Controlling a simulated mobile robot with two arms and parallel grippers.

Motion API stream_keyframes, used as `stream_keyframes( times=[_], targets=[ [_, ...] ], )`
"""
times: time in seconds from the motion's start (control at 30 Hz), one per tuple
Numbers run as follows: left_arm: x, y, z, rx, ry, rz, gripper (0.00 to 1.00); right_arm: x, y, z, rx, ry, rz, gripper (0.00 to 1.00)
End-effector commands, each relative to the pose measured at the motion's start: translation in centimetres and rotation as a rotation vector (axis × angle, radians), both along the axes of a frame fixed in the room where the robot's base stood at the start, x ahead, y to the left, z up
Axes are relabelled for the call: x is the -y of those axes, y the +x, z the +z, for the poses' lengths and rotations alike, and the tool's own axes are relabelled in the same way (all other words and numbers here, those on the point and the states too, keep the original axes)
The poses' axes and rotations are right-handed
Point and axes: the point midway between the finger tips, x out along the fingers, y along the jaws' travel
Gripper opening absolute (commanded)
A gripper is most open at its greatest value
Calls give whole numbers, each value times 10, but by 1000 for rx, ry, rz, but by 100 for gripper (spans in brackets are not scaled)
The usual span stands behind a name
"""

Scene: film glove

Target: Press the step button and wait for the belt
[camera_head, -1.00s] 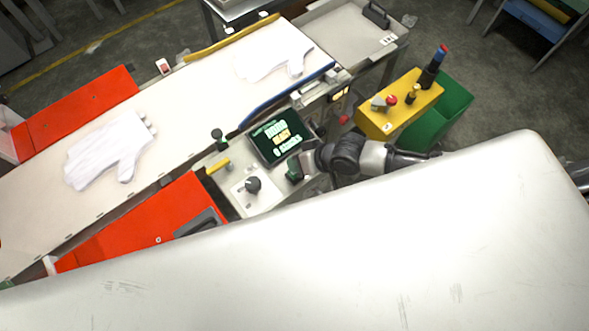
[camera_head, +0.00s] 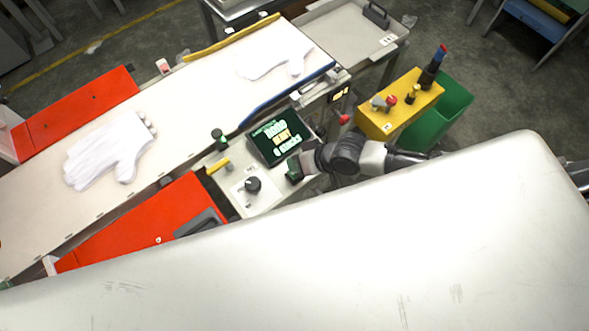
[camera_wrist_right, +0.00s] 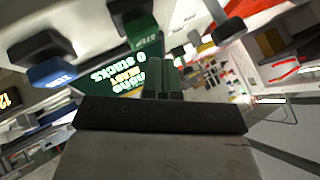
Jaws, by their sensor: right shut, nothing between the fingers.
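The green step button (camera_head: 293,169) stands on the control panel just below the screen in the head view. In the right wrist view the green block (camera_wrist_right: 142,32) carries the letters STEP. My right gripper (camera_head: 308,162) is shut and empty, right beside the button. In the wrist view its fingertips (camera_wrist_right: 163,78) point toward the green block; I cannot tell whether they touch it. The belt (camera_head: 190,105) carries one white glove (camera_head: 108,150) at the left and another white glove (camera_head: 275,52) toward the far end. My left gripper is not in view.
A lit screen (camera_head: 278,138), a black knob (camera_head: 252,184) and a yellow handle (camera_head: 217,166) sit on the panel. A yellow box (camera_head: 400,103) and a green bin (camera_head: 440,115) stand to the right. A blue block (camera_wrist_right: 50,62) shows in the wrist view.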

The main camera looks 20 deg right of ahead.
Motion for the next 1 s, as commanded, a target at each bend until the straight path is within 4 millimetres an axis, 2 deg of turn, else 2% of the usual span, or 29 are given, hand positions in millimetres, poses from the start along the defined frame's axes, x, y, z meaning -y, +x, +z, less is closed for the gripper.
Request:
stream_keyframes(
  times=[1.0],
  targets=[
    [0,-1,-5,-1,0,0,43,0,0,-9,0,0,0,0]
  ],
)
